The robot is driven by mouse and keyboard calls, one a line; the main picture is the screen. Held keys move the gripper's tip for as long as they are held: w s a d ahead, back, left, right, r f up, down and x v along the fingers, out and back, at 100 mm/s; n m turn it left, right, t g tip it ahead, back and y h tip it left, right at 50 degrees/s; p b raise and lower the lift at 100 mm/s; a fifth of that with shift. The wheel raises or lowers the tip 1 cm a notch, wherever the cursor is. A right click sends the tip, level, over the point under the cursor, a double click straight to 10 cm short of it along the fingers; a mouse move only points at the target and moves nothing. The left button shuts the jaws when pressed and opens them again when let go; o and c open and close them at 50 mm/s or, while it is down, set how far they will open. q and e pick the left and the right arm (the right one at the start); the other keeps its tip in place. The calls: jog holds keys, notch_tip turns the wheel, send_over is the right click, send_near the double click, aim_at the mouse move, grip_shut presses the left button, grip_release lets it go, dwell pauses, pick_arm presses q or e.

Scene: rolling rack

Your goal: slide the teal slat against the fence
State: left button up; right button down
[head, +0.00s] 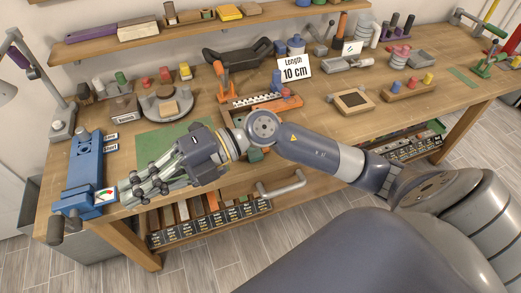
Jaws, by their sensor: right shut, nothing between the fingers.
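A small teal piece (255,154), which looks like part of the teal slat, shows at the bench's front edge beneath my right arm. The arm hides most of it. An orange and wood jig with a dark-marked scale (260,105) lies behind the arm, by the "Length 10 cm" sign (294,69). Its long bar looks like the fence. I cannot tell whether slat and fence touch. My right gripper (137,190) is shut and empty, over the bench's front edge, left of the teal piece and apart from it. My left gripper is out of view.
A blue device with a gauge (84,170) stands close left of the right gripper. A green mat (163,138) lies behind it. A wooden tray (352,103) is to the right. Drawers of labelled bins (208,222) sit below the bench.

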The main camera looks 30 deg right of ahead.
jog(key=d+f+n+g+h, duration=0.2)
jog(key=d+f+h, duration=0.4)
jog(key=f, duration=0.2)
jog(key=w+d+f+m+h, duration=0.15)
jog(key=d+h, duration=0.35)
jog(key=d, duration=0.6)
jog(key=w+d+f+m+h, duration=0.1)
jog(key=d+f+h, duration=0.2)
jog(key=d+h, duration=0.55)
jog(key=w+d+f+y+p, duration=0.1)
jog(key=w+d+f+p, duration=0.1)
jog(key=f, duration=0.3)
jog(key=w+d+f+y+p, duration=0.1)
jog(key=w+f+p, duration=0.1)
jog(key=f, duration=0.3)
jog(key=shift+d+t+p, duration=0.3)
jog(key=shift+d+p, duration=0.05)
jog(key=shift+p, duration=0.15)
jog(key=shift+y, duration=0.25)
